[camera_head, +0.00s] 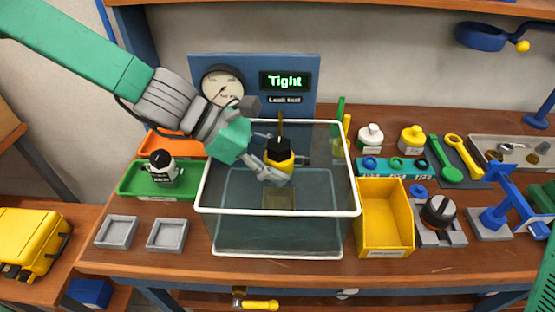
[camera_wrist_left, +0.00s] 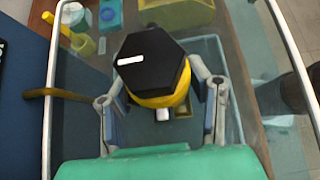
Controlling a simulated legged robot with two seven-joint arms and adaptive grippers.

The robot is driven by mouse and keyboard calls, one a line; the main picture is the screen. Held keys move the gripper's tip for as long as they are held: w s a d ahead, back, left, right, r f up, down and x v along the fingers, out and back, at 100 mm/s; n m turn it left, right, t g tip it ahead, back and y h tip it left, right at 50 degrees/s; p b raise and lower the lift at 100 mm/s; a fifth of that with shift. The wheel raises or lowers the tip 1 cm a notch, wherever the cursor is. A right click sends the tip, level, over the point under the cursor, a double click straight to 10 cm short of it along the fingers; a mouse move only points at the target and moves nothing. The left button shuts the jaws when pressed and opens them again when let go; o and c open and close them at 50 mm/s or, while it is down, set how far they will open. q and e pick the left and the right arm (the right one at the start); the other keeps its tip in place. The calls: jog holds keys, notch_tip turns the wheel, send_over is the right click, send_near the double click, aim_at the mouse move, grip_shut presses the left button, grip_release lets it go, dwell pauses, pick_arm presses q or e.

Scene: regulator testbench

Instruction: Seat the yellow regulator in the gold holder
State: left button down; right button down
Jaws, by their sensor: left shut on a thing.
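The yellow regulator (camera_head: 279,158) has a black hexagonal knob and is inside the open top of a clear tank (camera_head: 207,185). My left gripper (camera_head: 275,172) is shut on its body, with a finger on each side. The left wrist view shows the knob (camera_wrist_left: 152,62) from above, a white mark on it, and the yellow body (camera_wrist_left: 165,99) between the fingers. A dull gold square piece (camera_head: 278,199), which looks like the gold holder, is low in the tank below the regulator. The regulator appears above it; the exact gap is unclear. My right gripper is not in view.
The tank's white rim (camera_head: 285,212) surrounds my gripper. Behind it stands a blue panel (camera_head: 300,62) with a gauge and a lit "Tight" display. A green tray (camera_head: 135,185) lies left of the tank; a yellow bin (camera_head: 385,238) stands close on the right.

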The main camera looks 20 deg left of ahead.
aim_at(277, 144)
pick_arm(q)
jog(key=shift+f+b, duration=0.5)
jog(key=shift+f, duration=0.35)
dwell(0.7)
jog(key=shift+c, duration=1.2)
grip_release()
jog(key=shift+f, duration=0.1)
jog(key=shift+r+p, duration=4.1)
jog(key=shift+r, duration=0.05)
jog(key=shift+f, duration=0.1)
